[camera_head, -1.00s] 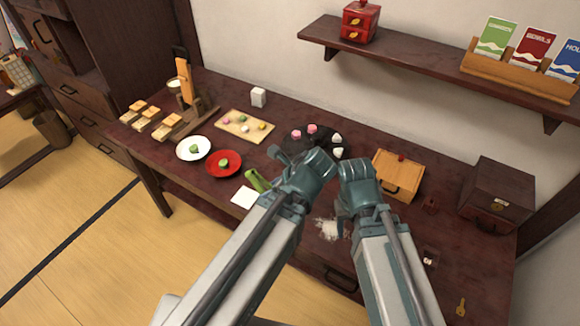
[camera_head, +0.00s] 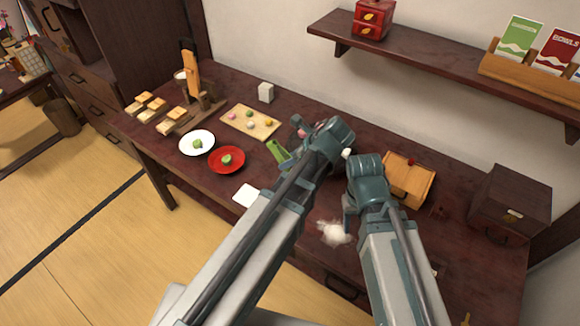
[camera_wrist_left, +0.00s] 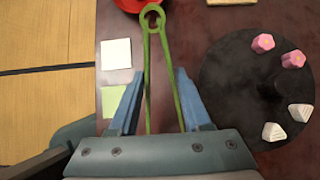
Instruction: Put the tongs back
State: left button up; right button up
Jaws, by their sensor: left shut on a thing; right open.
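The green tongs (camera_head: 278,151) are held in my left gripper (camera_head: 291,160). In the left wrist view, the tongs (camera_wrist_left: 160,60) point away between the two blue fingers of the gripper (camera_wrist_left: 155,90), with their rounded looped end toward the red plate. The dark round tray (camera_wrist_left: 225,85) with pink and white pieces lies to the right of the tongs; in the head view my left arm hides most of it. My right gripper (camera_head: 350,210) is open and empty over the desk, left of the wooden box.
A white plate (camera_head: 197,142), red plate (camera_head: 242,163) and board of sweets (camera_head: 235,122) stand to the left. A white square (camera_head: 246,195) lies in front, beside a green square (camera_wrist_left: 116,101). A wooden box (camera_head: 415,172) and dark chest (camera_head: 508,205) stand right. A shelf (camera_head: 440,62) hangs above.

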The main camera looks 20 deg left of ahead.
pick_arm(q)
jog(key=shift+f+b, duration=1.6)
jog(key=shift+f, duration=0.15)
pick_arm(e)
jog(key=shift+d+f, duration=0.2)
jog(key=shift+f, duration=0.7)
jog(key=shift+d+f, duration=0.15)
jog(key=shift+f, duration=0.7)
pick_arm(q)
jog(key=shift+f, duration=0.2)
pick_arm(e)
jog(key=shift+f, duration=0.2)
pick_arm(q)
jog(key=o, duration=0.6)
jog(key=shift+c, duration=0.2)
jog(key=shift+r, duration=0.2)
pick_arm(e)
jog(key=shift+r, duration=0.2)
